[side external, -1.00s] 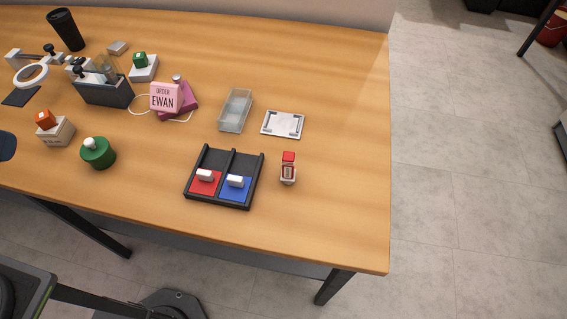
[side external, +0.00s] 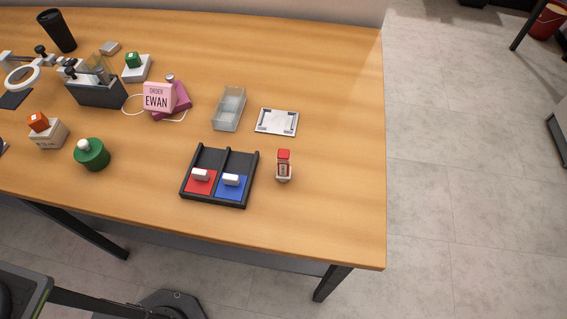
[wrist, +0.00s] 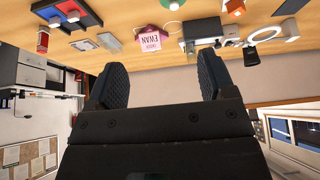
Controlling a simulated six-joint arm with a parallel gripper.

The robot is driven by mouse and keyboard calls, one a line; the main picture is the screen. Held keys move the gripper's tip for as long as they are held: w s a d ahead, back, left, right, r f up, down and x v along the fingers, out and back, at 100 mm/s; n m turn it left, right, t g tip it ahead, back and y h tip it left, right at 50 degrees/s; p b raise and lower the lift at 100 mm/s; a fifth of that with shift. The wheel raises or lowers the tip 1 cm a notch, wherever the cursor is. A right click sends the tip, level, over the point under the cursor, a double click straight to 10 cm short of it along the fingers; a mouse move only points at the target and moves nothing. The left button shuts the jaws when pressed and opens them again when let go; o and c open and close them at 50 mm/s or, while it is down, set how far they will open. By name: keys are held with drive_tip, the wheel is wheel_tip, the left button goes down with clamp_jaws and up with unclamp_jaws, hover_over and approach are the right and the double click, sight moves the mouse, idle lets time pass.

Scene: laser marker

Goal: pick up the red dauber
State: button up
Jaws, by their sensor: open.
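In the side external view, a black tray (side external: 184,192) with two bays stands near the front edge of the table. Its left bay holds a red pad with a white block on it, which I take as the red dauber (side external: 201,174). The right bay holds a blue pad with a similar white block (side external: 230,180). The tray also shows at the top left of the wrist view (wrist: 91,20). My gripper (wrist: 163,60) is open, with nothing between its fingers, and well away from the tray. The side external view does not show it.
A red-topped item (side external: 284,166) stands just right of the tray. Behind are a clear box (side external: 228,110) and a white plate (side external: 277,121). A green bottle (side external: 92,155), a pink order sign (side external: 158,97) and a magnifier (side external: 22,78) are to the left. The table's front right is bare.

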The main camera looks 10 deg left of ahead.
drive_tip(key=c, duration=0.4)
drive_tip(key=w+d+r+m+g, duration=0.1)
drive_tip(key=w+d+r+m, duration=0.4)
drive_tip(key=w, duration=0.3)
drive_tip(key=m+g, duration=0.5)
drive_tip(key=m, duration=0.7)
hover_over(284, 153)
wheel_tip(284, 153, down, 12)
drive_tip(key=f, duration=0.8)
drive_tip(key=shift+s, duration=0.35)
drive_tip(key=shift+w+f, duration=0.2)
drive_tip(key=shift+f, duration=1.15)
drive_tip(key=shift+w+f, duration=0.15)
drive_tip(key=shift+f, duration=1.2)
